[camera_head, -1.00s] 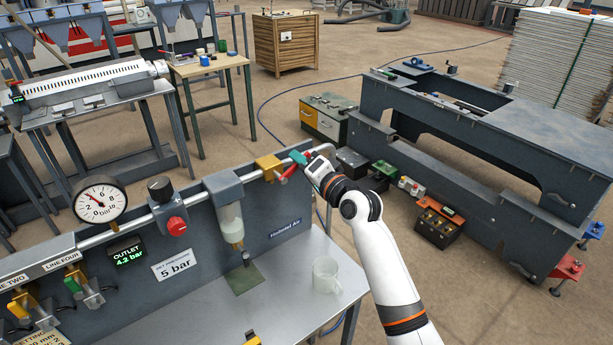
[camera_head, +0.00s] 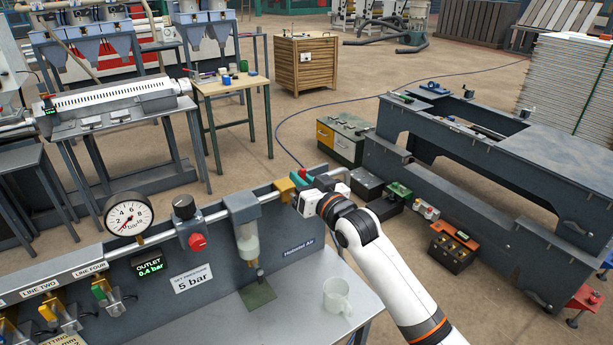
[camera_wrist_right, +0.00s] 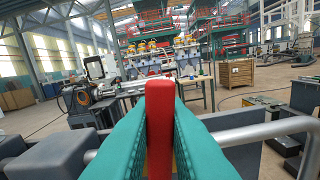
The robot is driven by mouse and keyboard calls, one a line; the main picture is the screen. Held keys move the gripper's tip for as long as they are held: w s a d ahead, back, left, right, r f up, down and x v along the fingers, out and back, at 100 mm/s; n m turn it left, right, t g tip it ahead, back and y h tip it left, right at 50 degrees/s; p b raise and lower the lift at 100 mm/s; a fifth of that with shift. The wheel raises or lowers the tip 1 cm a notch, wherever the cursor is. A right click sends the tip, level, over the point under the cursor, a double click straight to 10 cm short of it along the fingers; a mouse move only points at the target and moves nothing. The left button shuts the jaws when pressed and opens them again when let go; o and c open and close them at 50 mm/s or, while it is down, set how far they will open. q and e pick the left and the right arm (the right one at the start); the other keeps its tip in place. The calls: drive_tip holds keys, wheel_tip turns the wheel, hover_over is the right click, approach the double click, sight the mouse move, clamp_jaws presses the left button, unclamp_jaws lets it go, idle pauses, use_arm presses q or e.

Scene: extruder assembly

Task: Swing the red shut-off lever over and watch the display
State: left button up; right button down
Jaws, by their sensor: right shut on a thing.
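My right gripper (camera_head: 301,178), with teal fingers, is at the right end of the air line, by the yellow valve body (camera_head: 284,189). It is shut on the red shut-off lever (camera_wrist_right: 160,125), which stands between both fingers in the right wrist view. In the head view the lever is mostly hidden by the gripper. The outlet display (camera_head: 152,266) reads 0.4 bar in green. The round gauge (camera_head: 128,214) has its red needle pointing down-left, near the low end of its scale. My left gripper is not in view.
A red knob (camera_head: 197,242) and a clear filter bowl (camera_head: 248,243) sit on the panel left of the valve. A sign (camera_head: 191,278) reads 5 bar. A glass mug (camera_head: 337,296) stands on the bench, with bare top around it.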

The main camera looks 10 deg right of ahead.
drive_tip(key=shift+s+a+n, duration=0.2)
drive_tip(key=shift+a+n, duration=0.25)
drive_tip(key=shift+n, duration=0.55)
drive_tip(key=shift+f, duration=0.1)
drive_tip(key=c, duration=1.4)
unclamp_jaws()
drive_tip(key=shift+a, duration=0.1)
drive_tip(key=shift+c, duration=0.2)
drive_tip(key=shift+s, duration=0.15)
drive_tip(key=b+v, duration=0.2)
drive_tip(key=v, duration=0.9)
drive_tip(key=shift+s+d, duration=0.2)
drive_tip(key=shift+s, duration=0.15)
